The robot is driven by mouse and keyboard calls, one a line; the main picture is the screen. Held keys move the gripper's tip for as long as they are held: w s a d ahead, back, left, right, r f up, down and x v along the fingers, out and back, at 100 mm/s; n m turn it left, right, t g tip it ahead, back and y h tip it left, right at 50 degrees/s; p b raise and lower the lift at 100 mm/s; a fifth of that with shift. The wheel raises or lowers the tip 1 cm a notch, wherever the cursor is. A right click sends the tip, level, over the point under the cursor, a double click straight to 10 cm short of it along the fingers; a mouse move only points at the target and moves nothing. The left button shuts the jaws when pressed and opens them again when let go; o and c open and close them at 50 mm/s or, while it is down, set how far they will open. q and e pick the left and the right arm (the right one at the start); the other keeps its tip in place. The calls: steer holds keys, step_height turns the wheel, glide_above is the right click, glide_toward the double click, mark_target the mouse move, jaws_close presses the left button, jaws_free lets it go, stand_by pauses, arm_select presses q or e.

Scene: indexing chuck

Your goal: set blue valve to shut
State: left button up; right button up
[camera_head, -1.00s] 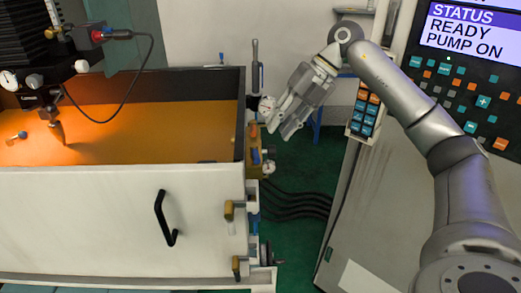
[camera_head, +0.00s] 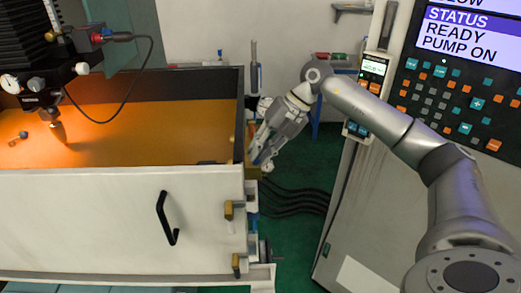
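My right gripper (camera_head: 262,157) is at the right end of the white-walled tank, over the column of valves and gauges there. It points down and to the left. A small patch of blue (camera_head: 258,159), likely the blue valve's handle, shows at the fingertips. The gripper hides most of the valve, so its setting cannot be read. I cannot tell whether the fingers touch it or how far they are open. My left gripper is not in view.
The tank's front wall (camera_head: 90,222) has a black handle (camera_head: 165,218) and brass fittings (camera_head: 229,210) at its right edge. Black hoses (camera_head: 295,200) run right over the green floor. A control cabinet with a status screen (camera_head: 465,32) stands at the right.

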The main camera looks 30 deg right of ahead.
jaws_close()
steer(key=shift+a+m+t, duration=0.25)
steer(key=shift+m+t, duration=0.25)
steer(key=shift+m, duration=0.3)
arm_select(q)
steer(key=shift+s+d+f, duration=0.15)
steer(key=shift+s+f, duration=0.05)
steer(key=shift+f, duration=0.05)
arm_select(e)
steer(key=shift+w, duration=0.1)
steer(key=shift+o, duration=2.2)
jaws_free()
